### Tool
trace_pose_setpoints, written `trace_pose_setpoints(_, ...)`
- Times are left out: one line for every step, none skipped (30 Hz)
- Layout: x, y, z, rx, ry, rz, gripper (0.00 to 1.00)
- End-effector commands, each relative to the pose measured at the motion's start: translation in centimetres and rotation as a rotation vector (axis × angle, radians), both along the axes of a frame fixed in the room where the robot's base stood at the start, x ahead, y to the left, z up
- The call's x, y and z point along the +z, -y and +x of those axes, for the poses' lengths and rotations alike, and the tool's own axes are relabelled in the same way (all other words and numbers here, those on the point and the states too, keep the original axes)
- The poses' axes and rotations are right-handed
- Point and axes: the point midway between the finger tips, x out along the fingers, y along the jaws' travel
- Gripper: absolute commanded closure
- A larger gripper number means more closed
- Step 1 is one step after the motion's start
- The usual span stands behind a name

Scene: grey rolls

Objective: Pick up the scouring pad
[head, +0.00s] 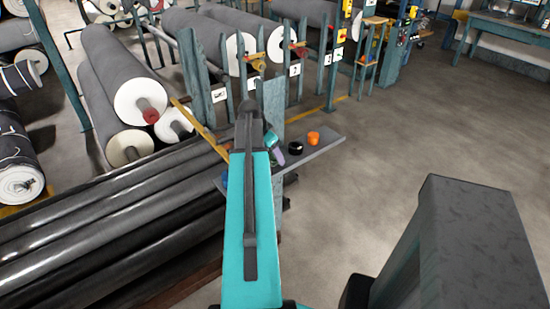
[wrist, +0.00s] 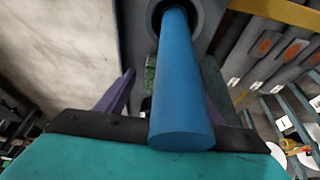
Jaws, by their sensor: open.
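In the wrist view, a green, rough-textured patch (wrist: 150,76), which looks like the scouring pad, lies on the grey board (wrist: 133,28). A blue cylinder (wrist: 179,80) in front covers much of it. My gripper (wrist: 168,88) has its two purple fingers apart, one on each side of the green patch in the picture. I cannot tell how far above it they are. In the head view, my teal arm reaches over the same grey board (head: 318,154). One purple finger of my gripper (head: 278,154) shows beside the arm; the pad cannot be made out there.
The blue cylinder rises close to the wrist camera, its far end by a dark ring (wrist: 199,36). An orange item (head: 313,138) and a black round item (head: 295,148) sit on the board. Long dark rolls (head: 110,215) lie to the left. The floor on the right is open.

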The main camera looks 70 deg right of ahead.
Motion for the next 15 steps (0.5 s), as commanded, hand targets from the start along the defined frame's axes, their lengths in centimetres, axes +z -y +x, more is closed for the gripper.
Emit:
trace_pose_setpoints(-0.32,0.17,-0.11,0.0,0.0,0.001,0.39)
trace_pose_setpoints(-0.51,0.24,-0.18,-0.002,-0.001,0.002,0.39)
trace_pose_setpoints(-0.73,0.34,-0.27,-0.002,-0.001,0.002,0.39)
trace_pose_setpoints(-0.87,0.4,-0.29,-0.002,-0.001,0.001,0.39)
trace_pose_setpoints(-0.97,0.43,-0.32,-0.001,0.0,0.0,0.39)
trace_pose_setpoints(-1.08,0.46,-0.33,-0.001,0.0,0.0,0.39)
trace_pose_setpoints(-1.11,0.47,-0.34,-0.002,0.0,0.0,0.39)
trace_pose_setpoints(-1.14,0.48,-0.34,-0.002,0.0,0.0,0.39)
trace_pose_setpoints(-1.15,0.48,-0.34,-0.002,0.001,0.0,0.39)
trace_pose_setpoints(-1.14,0.47,-0.34,-0.002,0.001,0.0,0.39)
trace_pose_setpoints(-1.14,0.47,-0.34,-0.002,0.001,0.0,0.39)
trace_pose_setpoints(-1.14,0.47,-0.35,-0.002,0.001,0.0,0.39)
trace_pose_setpoints(-1.14,0.47,-0.34,-0.002,0.001,0.0,0.39)
trace_pose_setpoints(-1.14,0.47,-0.35,-0.002,0.0,0.0,0.39)
trace_pose_setpoints(-1.13,0.46,-0.34,-0.002,0.001,0.0,0.39)
